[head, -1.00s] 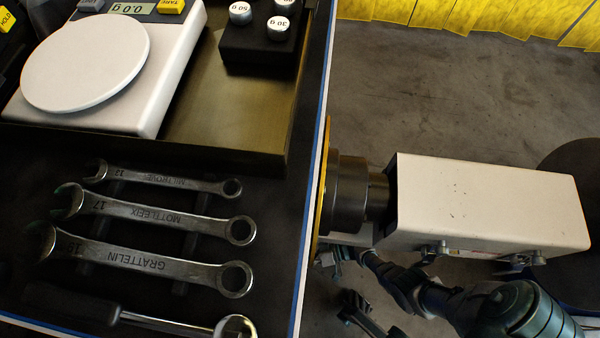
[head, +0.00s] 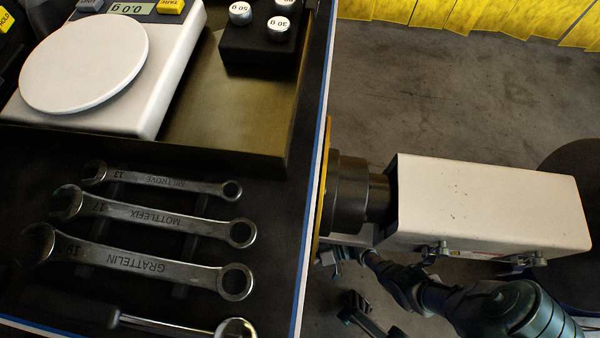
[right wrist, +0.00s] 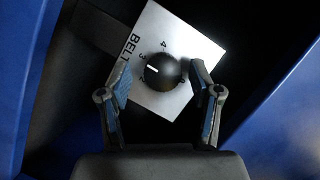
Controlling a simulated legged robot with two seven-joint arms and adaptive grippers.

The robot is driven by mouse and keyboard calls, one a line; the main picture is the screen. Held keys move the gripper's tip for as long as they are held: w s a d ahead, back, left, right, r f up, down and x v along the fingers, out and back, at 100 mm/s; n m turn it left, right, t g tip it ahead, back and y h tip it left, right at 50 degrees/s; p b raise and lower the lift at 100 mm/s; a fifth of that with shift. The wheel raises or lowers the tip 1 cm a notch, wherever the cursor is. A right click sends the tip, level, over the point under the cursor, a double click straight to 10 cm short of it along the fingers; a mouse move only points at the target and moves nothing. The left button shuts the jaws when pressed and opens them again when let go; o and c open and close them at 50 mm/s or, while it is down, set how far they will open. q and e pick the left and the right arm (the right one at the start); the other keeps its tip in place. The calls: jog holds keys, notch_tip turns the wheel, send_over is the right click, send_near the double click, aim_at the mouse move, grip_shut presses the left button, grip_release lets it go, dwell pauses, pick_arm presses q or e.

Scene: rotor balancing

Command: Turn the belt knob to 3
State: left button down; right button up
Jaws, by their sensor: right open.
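The belt knob (right wrist: 166,74) is round and black with a white pointer line. It sits on a light plate (right wrist: 178,100) marked BELT with several numbers around it. The pointer points left and slightly up, between 2 and 3 and closer to the 3. My right gripper (right wrist: 161,78) is open, with one finger on each side of the knob; I see gaps between fingers and knob, though depth is hard to judge. In the head view my right arm comes in at the lower right, below the white machine housing. The knob is hidden there. My left gripper is not in view.
Blue panels (right wrist: 285,125) flank the plate in the right wrist view. In the head view a white housing (head: 485,205) with a dark spindle (head: 352,195) stands right of the bench. Several wrenches (head: 150,215) and a scale (head: 85,65) are on the bench.

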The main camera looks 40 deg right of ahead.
jog(key=v, duration=1.2)
jog(key=shift+f, duration=0.1)
